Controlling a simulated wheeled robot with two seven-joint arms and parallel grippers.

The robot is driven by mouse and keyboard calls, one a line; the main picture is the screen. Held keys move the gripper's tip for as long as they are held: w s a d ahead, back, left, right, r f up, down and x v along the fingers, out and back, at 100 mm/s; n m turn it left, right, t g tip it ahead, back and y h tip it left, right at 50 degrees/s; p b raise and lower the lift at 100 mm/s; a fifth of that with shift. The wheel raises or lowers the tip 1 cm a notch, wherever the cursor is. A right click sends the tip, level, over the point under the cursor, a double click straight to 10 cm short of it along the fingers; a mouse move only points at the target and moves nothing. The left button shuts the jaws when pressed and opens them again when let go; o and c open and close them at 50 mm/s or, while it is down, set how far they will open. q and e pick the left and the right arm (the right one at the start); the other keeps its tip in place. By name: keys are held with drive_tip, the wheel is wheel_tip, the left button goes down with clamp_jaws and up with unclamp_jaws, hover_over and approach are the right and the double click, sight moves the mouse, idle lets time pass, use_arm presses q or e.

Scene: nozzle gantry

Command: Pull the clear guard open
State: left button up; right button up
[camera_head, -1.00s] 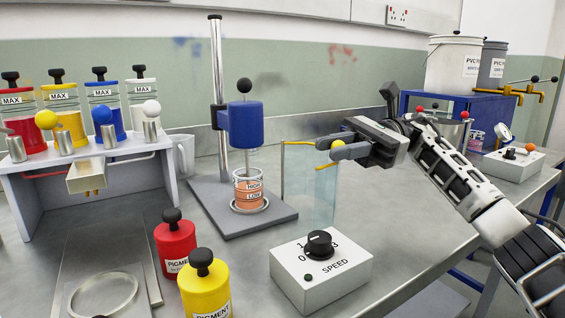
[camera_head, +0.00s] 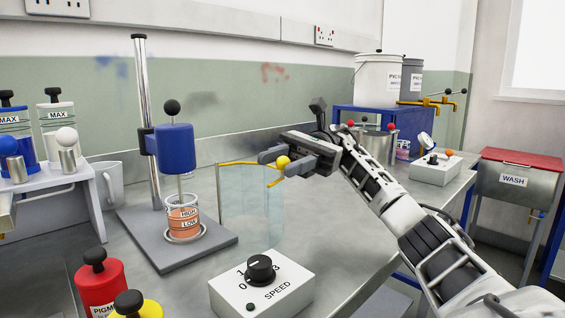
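The clear guard (camera_head: 250,210) is a curved see-through panel with a yellow top edge. It stands on the bench to the right of the mixer's cup (camera_head: 184,218), with a yellow ball knob (camera_head: 283,161) at its upper right. My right gripper (camera_head: 277,162) reaches in from the right, its fingers on either side of the knob and seemingly shut on it. The fingers partly hide the guard's top edge. The blue mixer head (camera_head: 175,150) is on its post, with its rod down in the cup of orange liquid. My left gripper is out of view.
The speed box (camera_head: 262,285) with a black dial sits in front of the guard. Red (camera_head: 100,285) and yellow (camera_head: 136,305) pigment bottles stand at front left. A white gauge box (camera_head: 435,168) and a steel pot (camera_head: 372,143) are behind my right arm.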

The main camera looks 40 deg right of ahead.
drive_tip(key=shift+r, duration=0.5)
drive_tip(key=r, duration=0.2)
drive_tip(key=shift+s+a+r+p, duration=0.15)
drive_tip(key=shift+s+r+p, duration=0.05)
drive_tip(key=shift+r+p, duration=0.2)
drive_tip(key=s+a+r+b, duration=0.1)
drive_tip(key=s+a+r, duration=0.8)
drive_tip(key=s, duration=0.1)
drive_tip(key=shift+r, duration=0.1)
